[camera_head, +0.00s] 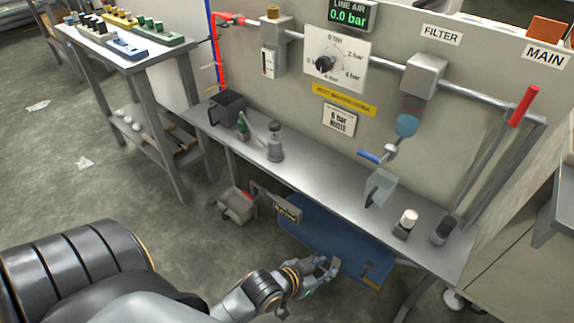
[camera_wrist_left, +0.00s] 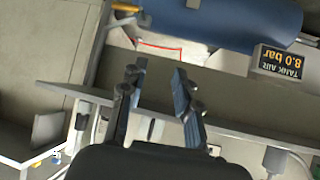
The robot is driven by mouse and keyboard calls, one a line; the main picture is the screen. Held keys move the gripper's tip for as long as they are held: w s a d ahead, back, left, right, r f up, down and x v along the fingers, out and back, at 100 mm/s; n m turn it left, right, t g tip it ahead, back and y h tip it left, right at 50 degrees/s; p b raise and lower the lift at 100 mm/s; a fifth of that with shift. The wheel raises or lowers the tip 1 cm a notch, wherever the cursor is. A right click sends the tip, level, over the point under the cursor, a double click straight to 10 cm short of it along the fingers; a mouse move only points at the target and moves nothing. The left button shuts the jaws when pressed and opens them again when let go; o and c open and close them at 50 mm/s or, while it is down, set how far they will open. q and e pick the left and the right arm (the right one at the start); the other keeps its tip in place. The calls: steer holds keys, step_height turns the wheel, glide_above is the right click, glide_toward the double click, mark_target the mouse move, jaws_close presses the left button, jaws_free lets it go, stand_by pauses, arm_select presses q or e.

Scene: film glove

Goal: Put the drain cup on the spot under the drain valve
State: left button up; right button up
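A clear, square-looking cup (camera_head: 381,186) with a dark handle stands on the steel bench, below the drain valve (camera_head: 378,155) with its blue lever. The valve hangs under the filter's blue bowl (camera_head: 407,124). I cannot make out a marked spot, nor whether the cup covers one. My left gripper (camera_head: 328,268) is low in front of the bench, near the blue tank and well apart from the cup. In the left wrist view its fingers (camera_wrist_left: 158,75) are apart with nothing between them. My right gripper is not in view.
The steel bench (camera_head: 330,178) carries a dark bin (camera_head: 227,106), a grey bottle-like fitting (camera_head: 275,142) and two small knobbed items at right. The blue tank (camera_head: 330,233) is under the bench. Its gauge (camera_wrist_left: 283,62) reads 8.0 bar. A red-handled lever (camera_head: 523,106) rises at right.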

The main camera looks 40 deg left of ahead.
arm_select(q)
steer(key=s+a+f+g+y, duration=0.1)
steer(key=s+f+g, duration=0.1)
steer(key=s, duration=0.4)
steer(key=s+a+f+g+y, duration=0.1)
steer(key=s+f+g, duration=0.2)
steer(key=s+g, duration=0.2)
steer(key=shift+s+a+f+n, duration=0.15)
steer(key=shift+s+a+n, duration=0.25)
steer(key=shift+s, duration=0.7)
